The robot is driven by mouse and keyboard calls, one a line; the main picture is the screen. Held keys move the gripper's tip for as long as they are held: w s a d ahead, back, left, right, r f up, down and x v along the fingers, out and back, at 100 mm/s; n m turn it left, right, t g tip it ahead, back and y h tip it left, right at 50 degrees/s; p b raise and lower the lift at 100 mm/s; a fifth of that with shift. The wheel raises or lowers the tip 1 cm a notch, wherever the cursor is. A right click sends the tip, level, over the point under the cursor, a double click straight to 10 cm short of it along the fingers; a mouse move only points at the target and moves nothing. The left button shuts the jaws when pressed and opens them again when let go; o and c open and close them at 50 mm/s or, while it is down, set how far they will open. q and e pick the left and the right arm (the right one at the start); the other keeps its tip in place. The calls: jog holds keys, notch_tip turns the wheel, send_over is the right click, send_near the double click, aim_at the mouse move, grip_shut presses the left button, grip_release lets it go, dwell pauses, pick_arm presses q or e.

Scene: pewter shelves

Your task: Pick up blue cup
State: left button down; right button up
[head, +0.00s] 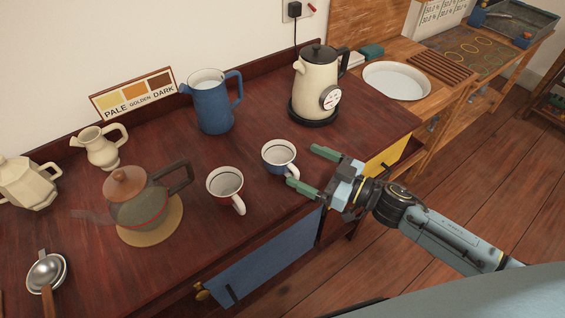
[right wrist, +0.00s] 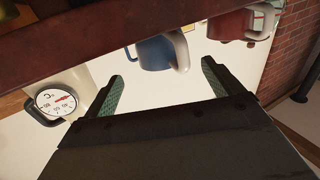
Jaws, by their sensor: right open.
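The blue cup (head: 270,159) stands upright on the dark red wooden counter, its white inside and rim visible and its pale handle toward the front right. It also shows in the right wrist view (right wrist: 152,53), which is upside down, ahead of and between the two fingers. My right gripper (head: 306,168) is open and empty, its green-padded fingers pointing at the cup from the right. The fingers look close to the cup's handle side; I cannot tell whether they touch it. In the right wrist view the gripper (right wrist: 162,70) shows spread fingers. My left gripper is not in view.
A red cup (head: 222,185) stands just left of the blue cup. A cream kettle (head: 312,88) and a blue jug (head: 208,108) stand behind. A glass teapot (head: 138,206) sits on a round mat further left. The counter's front edge lies below the gripper.

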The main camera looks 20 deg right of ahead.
aim_at(292, 161)
jog(key=x, duration=0.5)
jog(key=shift+a+f, duration=0.25)
jog(key=shift+a, duration=0.1)
jog(key=c, duration=1.2)
